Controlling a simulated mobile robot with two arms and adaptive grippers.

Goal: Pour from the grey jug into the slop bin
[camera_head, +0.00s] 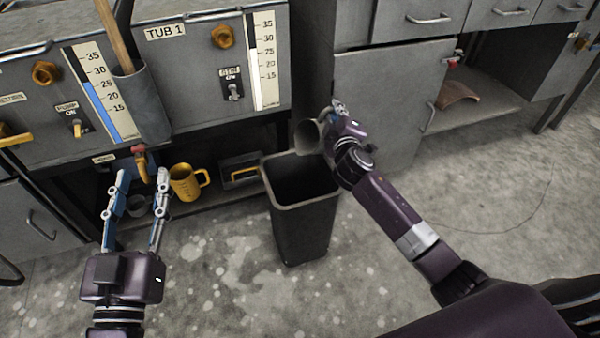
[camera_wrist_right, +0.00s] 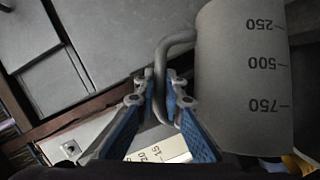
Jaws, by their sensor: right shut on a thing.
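The grey jug (camera_head: 307,134) is tilted on its side above the back right part of the black slop bin (camera_head: 303,230), its mouth towards the left. In the right wrist view the jug (camera_wrist_right: 240,70) shows markings 250, 500 and 750. My right gripper (camera_head: 338,106) is shut on the jug's handle; in the right wrist view its fingers (camera_wrist_right: 165,98) close around the handle. No liquid stream can be made out, and the jug's inside is too dark to read. My left gripper (camera_head: 142,180) is open and empty, in front of the low shelf.
A yellow measuring jug (camera_head: 188,182) stands on the low shelf under TUB 1, beside a small grey cup (camera_head: 135,205) partly behind my left fingers. A tap (camera_head: 140,160) hangs above. Grey cabinets (camera_head: 385,95) stand behind the bin. Floor around the bin is clear.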

